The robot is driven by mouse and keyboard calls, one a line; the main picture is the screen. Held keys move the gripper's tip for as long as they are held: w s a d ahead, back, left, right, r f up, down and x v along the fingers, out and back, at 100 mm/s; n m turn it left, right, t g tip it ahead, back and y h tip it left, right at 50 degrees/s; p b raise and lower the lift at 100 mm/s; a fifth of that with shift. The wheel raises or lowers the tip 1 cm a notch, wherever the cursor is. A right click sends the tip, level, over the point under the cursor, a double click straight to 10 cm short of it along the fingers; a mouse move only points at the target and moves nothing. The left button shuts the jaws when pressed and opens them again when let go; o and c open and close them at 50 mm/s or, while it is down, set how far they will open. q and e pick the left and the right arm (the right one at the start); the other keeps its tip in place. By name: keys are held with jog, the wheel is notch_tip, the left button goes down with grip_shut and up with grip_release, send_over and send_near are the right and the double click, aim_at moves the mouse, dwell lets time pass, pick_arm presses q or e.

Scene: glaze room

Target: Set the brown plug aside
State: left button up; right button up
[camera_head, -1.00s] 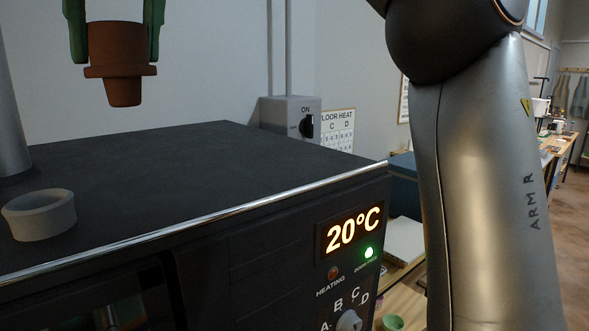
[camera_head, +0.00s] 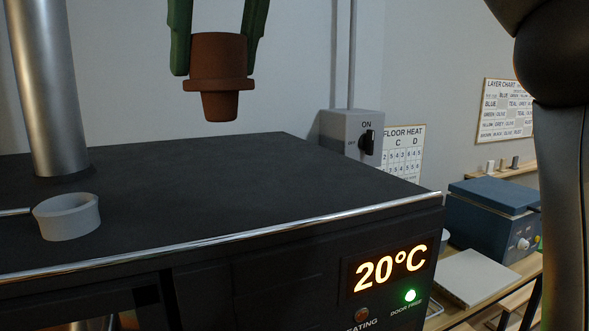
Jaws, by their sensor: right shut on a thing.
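The brown plug (camera_head: 218,75) is a stepped terracotta piece with a wide collar and a narrower lower end. My right gripper (camera_head: 218,50) is shut on its upper part, with a green finger on each side. It holds the plug upright in the air, above the dark kiln top (camera_head: 240,180) and clear of it. A pale grey ring (camera_head: 67,216) with an open top sits on the kiln top at the left. My left gripper is out of view.
A metal pipe (camera_head: 45,90) rises from the kiln top behind the ring. The kiln's display (camera_head: 390,268) reads 20°C with a green light lit. A switch box (camera_head: 350,135) is on the wall behind. A blue box (camera_head: 490,218) stands on a bench at right. Most of the kiln top is bare.

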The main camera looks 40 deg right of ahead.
jog(key=w+d+f, duration=0.2)
jog(key=d+f, duration=0.1)
jog(key=w+d+f, duration=0.2)
jog(key=d+f, duration=0.1)
jog(key=w+d+f, duration=0.3)
jog(key=shift+d, duration=0.4)
jog(key=shift+f, duration=1.55)
jog(key=shift+f, duration=0.15)
jog(key=o, duration=1.4)
